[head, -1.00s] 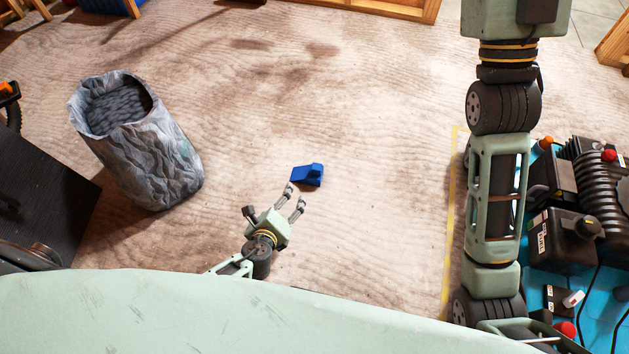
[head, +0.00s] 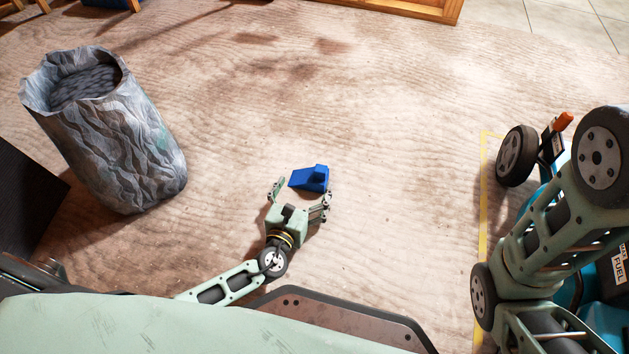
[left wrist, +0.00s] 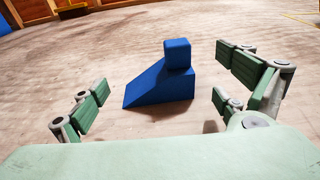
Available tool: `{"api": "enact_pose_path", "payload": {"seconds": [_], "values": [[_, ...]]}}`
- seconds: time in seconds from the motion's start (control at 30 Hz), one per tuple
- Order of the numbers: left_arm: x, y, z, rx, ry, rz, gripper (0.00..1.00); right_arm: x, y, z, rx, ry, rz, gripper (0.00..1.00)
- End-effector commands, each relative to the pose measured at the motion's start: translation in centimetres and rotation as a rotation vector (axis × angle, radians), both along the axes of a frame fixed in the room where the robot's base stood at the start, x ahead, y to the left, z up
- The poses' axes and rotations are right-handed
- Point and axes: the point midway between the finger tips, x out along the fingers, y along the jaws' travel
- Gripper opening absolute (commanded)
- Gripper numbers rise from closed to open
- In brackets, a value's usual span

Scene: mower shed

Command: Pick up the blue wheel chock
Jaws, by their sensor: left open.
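The blue wheel chock (head: 311,178) lies on the wooden floor, a wedge with a raised block at one end. In the left wrist view the chock (left wrist: 160,86) sits ahead, between the spread fingers. My left gripper (head: 300,190) is open, low over the floor, with its fingers pointing at the chock. The left wrist view shows the open jaws (left wrist: 165,85) empty, one finger on each side. I cannot tell whether a finger touches the chock. My right arm crosses the right side of the head view, but its gripper is not in view.
A grey crinkled sack (head: 115,140) with dark contents stands on the left. A turquoise machine with a black wheel (head: 515,156) stands at the right, beside a yellow floor line (head: 483,210). A wooden frame (head: 410,8) is at the back. Floor around the chock is clear.

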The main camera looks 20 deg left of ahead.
Motion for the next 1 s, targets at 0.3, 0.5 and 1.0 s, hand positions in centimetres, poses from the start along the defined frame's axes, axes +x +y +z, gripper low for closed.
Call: {"api": "enact_pose_path", "payload": {"seconds": [0.3,0.5,1.0], "values": [[3.7,0.0,-1.1,-0.002,0.0,0.0,0.93,0.1,0.0,-2.7,0.0,0.002,0.0,0.42],[3.9,0.0,-0.9,-0.001,0.001,0.0,0.93,0.0,0.0,-2.6,0.0,0.001,0.0,0.42],[3.8,0.0,-0.9,-0.001,0.001,0.001,0.53,0.0,0.0,-2.6,0.0,0.001,0.0,0.42]]}}
